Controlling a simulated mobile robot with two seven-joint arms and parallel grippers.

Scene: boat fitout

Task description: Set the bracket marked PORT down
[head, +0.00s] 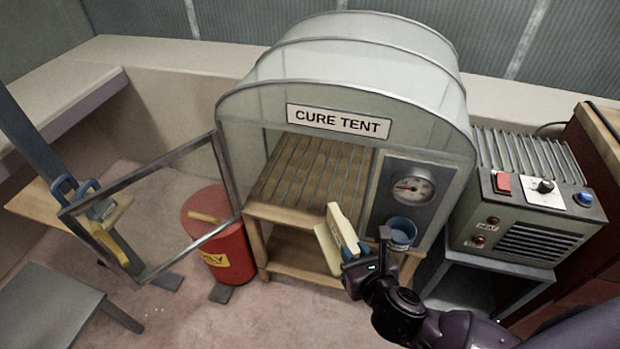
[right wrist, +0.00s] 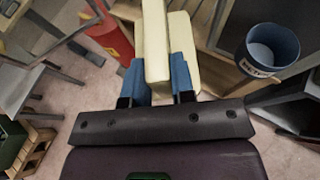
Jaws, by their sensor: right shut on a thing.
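My right gripper (head: 352,254) is shut on a cream L-shaped bracket (head: 330,247) and holds it up in front of the cure tent (head: 240,118). In the right wrist view, the bracket (right wrist: 156,50) stands between the blue fingers of the gripper (right wrist: 160,82), as two cream slabs side by side. Its marking is too small to read, so I cannot tell whether it says PORT. The tent's slatted wooden shelf (head: 310,172) shows bare through the open front, behind the bracket. My left gripper is not in view.
The tent's framed door (head: 172,268) stands open to the left. A red bin (head: 222,262) is beside the tent. A blue cup (head: 403,226) sits below the gauge (head: 411,189), close to my gripper. A heater (head: 528,220) stands at right. A grey stool (head: 45,298) is at lower left.

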